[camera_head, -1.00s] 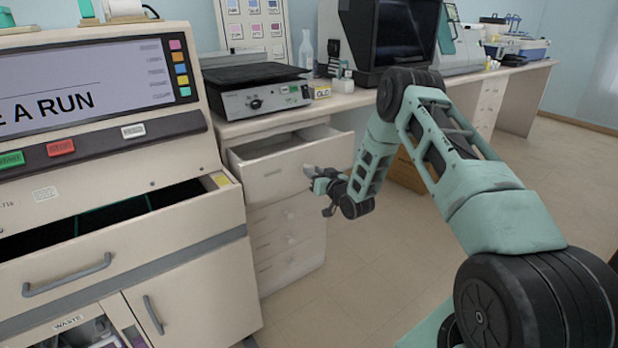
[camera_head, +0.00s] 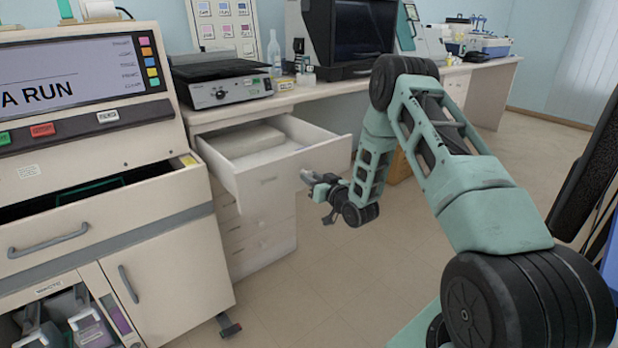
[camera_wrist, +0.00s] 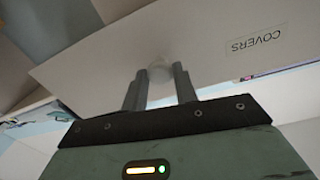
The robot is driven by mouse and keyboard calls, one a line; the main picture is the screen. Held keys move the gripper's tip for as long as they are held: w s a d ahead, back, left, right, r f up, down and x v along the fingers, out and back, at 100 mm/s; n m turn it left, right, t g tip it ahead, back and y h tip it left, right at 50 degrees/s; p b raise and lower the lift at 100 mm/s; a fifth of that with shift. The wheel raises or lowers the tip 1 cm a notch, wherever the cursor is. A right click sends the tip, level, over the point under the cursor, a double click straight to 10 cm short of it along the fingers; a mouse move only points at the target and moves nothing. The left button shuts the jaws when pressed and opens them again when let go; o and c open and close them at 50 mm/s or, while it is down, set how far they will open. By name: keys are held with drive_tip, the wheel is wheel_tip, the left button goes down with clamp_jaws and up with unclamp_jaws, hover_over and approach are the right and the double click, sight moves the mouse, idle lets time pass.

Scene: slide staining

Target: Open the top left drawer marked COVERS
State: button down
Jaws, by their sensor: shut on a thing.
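The top left drawer (camera_head: 290,180) stands pulled well out of the bench, and a pale block-like item (camera_head: 243,140) shows inside it. In the wrist view its white front (camera_wrist: 200,45) carries the label COVERS (camera_wrist: 256,41). My gripper (camera_head: 307,177) is at the drawer's front in the head view. In the wrist view my gripper (camera_wrist: 160,78) has its two fingers shut on the drawer's small pale knob (camera_wrist: 160,68). The fingers partly hide the knob.
Closed drawers (camera_head: 258,235) sit below the open one. The staining machine (camera_head: 90,170) stands close on the left, with its own open tray. A hotplate-like device (camera_head: 220,85) and a dark screen (camera_head: 350,40) stand on the bench. The floor (camera_head: 330,270) in front is clear.

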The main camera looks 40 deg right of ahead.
drive_tip(key=shift+s+d, duration=0.1)
drive_tip(key=shift+s, duration=0.3)
drive_tip(key=c, duration=1.1)
unclamp_jaws()
drive_tip(key=s, duration=1.7)
drive_tip(key=shift+s+b, duration=0.2)
drive_tip(key=shift+b, duration=0.1)
